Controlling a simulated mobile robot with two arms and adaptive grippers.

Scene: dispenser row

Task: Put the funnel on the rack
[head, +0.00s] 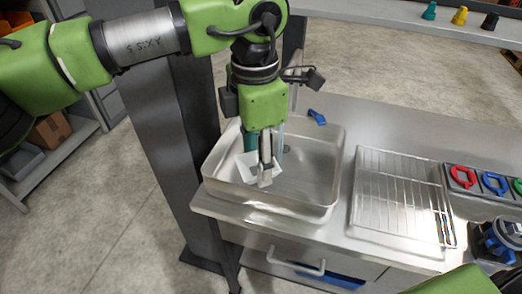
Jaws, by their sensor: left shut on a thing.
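My left gripper (264,182) points down into the metal sink basin and is shut on a pale funnel (246,167). The funnel is largely hidden behind the gripper's fingers, and I cannot tell whether it touches the basin floor. The wire rack (400,192) lies flat on the steel counter to the right of the basin and looks empty. My right gripper is not in view; only a green part of my right arm shows at the bottom right.
The basin wall (325,190) surrounds the left gripper. A small blue item (317,117) lies behind the basin. Red (463,177) and blue (494,183) ring handles stand right of the rack. A dark device with blue (500,240) is at the right edge. Small colored pieces sit on the back shelf.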

